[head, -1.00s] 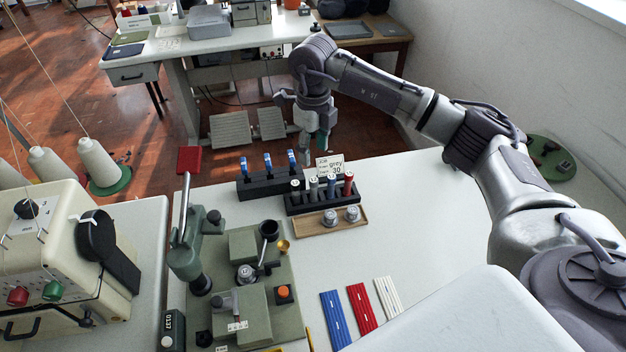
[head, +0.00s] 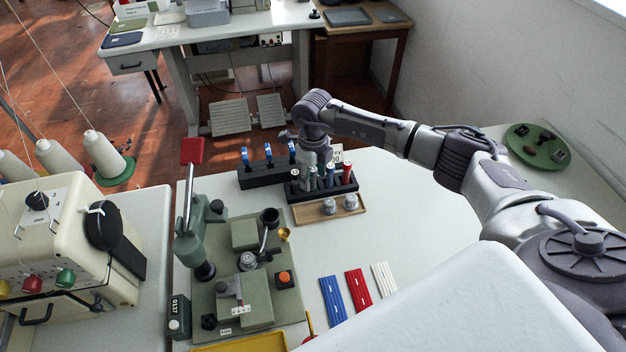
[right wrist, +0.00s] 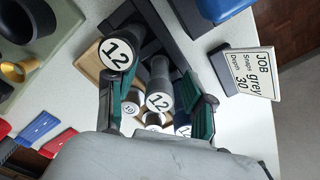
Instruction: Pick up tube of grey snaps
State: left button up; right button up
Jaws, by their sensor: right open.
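The tube of grey snaps (right wrist: 160,72) is upright in the black rack (head: 322,202), its round end marked 12 towards the right wrist camera. My right gripper (right wrist: 155,95) is open, with its green-padded fingers on either side of this tube. I see no clear contact. In the head view my right gripper (head: 320,172) is down at the rack from behind and hides part of the tubes. A dark tube (right wrist: 118,50) is close to one finger, and another tube (right wrist: 182,129) is near the other. My left gripper is not in view.
The job card (right wrist: 250,72) reads grey, 30, and stands behind the rack. A red tube (head: 348,172) is at the rack's right end. A wooden tray (head: 318,217) with two metal pieces lies in front. A green press (head: 202,240) stands left.

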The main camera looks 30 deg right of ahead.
grip_shut()
jog(key=shift+r, duration=0.1)
dwell(0.3)
